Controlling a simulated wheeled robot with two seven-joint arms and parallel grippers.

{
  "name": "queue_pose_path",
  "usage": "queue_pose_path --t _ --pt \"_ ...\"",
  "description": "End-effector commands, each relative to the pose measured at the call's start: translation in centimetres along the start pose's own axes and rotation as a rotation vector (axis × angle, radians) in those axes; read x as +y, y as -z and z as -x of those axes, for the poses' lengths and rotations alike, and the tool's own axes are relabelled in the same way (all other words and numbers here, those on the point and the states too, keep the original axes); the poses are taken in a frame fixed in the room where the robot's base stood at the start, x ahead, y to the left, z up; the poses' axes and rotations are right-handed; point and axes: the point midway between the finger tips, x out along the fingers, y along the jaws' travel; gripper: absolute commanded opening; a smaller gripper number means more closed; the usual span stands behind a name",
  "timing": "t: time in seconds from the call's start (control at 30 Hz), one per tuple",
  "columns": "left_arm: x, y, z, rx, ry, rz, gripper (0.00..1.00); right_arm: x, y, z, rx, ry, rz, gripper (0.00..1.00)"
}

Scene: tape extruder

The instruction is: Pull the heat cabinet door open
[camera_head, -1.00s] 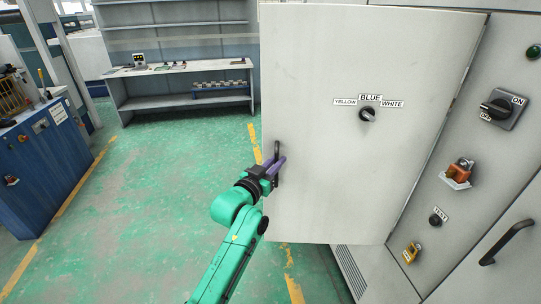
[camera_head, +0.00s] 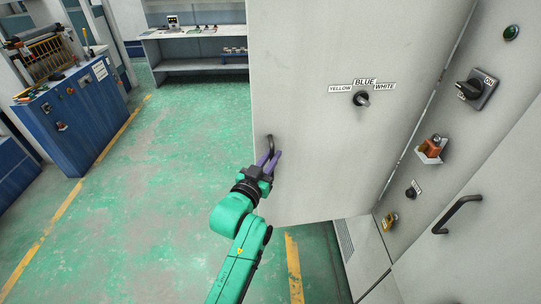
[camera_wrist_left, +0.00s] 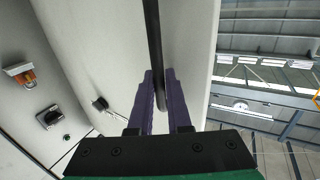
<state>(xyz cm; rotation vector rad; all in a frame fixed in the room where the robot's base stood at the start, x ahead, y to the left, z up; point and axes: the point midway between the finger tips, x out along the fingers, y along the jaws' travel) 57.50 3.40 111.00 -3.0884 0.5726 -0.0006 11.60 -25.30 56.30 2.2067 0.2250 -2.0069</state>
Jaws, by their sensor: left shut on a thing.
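The heat cabinet door (camera_head: 330,150) is a large pale grey panel with a dark selector knob (camera_head: 361,99) labelled yellow, blue and white. It stands swung out at an angle from the cabinet front, its lower left part overhanging the floor. Its dark bar handle (camera_head: 270,146) is near the left edge. My left gripper (camera_head: 272,163) has its purple fingers shut on the lower part of the handle. In the left wrist view the handle (camera_wrist_left: 153,45) runs between the fingers (camera_wrist_left: 161,95) of this gripper. The cabinet's inside is hidden behind the door. My right gripper is out of view.
The cabinet front at right carries an on/off switch (camera_head: 477,89), an orange switch (camera_head: 431,147), a yellow switch (camera_head: 390,220) and another black handle (camera_head: 457,214). A blue machine (camera_head: 70,120) stands at left and a shelf bench (camera_head: 200,60) at the back. Green floor between is clear.

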Motion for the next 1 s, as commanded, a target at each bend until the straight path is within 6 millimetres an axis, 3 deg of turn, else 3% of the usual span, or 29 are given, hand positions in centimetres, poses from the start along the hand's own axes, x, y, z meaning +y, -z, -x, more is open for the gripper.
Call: queue_pose_path --t 0.1,0.13,0.2,0.53,0.67,0.77,1.0 --pt "0.1 0.3 0.0 0.009 -0.002 0.0 0.0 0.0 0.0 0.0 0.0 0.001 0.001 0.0" --pt "0.1 0.3 -0.1 0.008 -0.002 0.0 0.2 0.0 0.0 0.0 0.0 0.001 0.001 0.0" --pt "0.1 0.3 -0.1 0.008 -0.002 0.0 0.41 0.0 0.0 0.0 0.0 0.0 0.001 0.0" --pt "0.0 0.0 0.1 0.001 0.0 0.001 0.41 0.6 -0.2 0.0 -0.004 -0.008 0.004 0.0" --pt "0.0 -0.2 1.2 0.0 0.0 0.0 0.41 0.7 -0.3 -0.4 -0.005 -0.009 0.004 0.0" --pt "0.0 -0.4 3.0 0.0 0.0 0.001 0.41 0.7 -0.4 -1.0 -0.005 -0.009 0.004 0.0" --pt "0.1 -0.6 9.8 -0.001 -0.002 0.0 0.41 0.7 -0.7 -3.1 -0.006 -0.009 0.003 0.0"
